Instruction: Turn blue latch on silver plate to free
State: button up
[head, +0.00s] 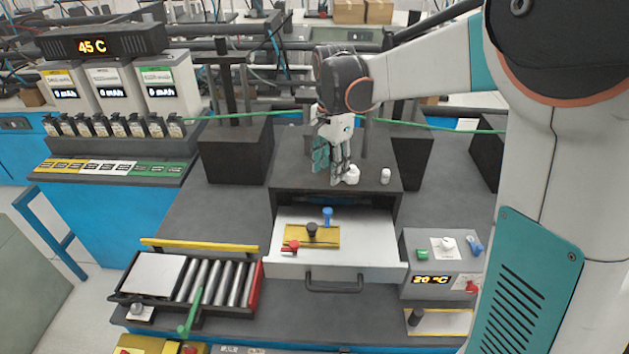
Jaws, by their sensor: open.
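A small blue handle (475,243) stands at the right of the top of the grey control box; a pale plate (443,249) with a white knob is beside it. Another blue handle (327,215) stands in the open drawer, at the back edge of a gold plate (325,240). I cannot tell which blue part is the latch on the silver plate, or its turn position. My gripper (335,182) is open, pointing down over the dark cabinet top, behind the drawer and left of the control box. A white knob-like piece (352,175) is beside its fingertips.
The drawer (385,266) is pulled out, with a black knob (312,229) and a red handle (291,246) inside. The control box (416,265) shows 20 C. A roller tray (150,299) stands at left. A green cable (250,115) runs behind my gripper.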

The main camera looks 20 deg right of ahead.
aim_at(328, 210)
notch_tip(328, 210, down, 14)
jog(key=shift+r, duration=0.1)
dwell(0.5)
jog(key=shift+c, duration=0.4)
grip_shut()
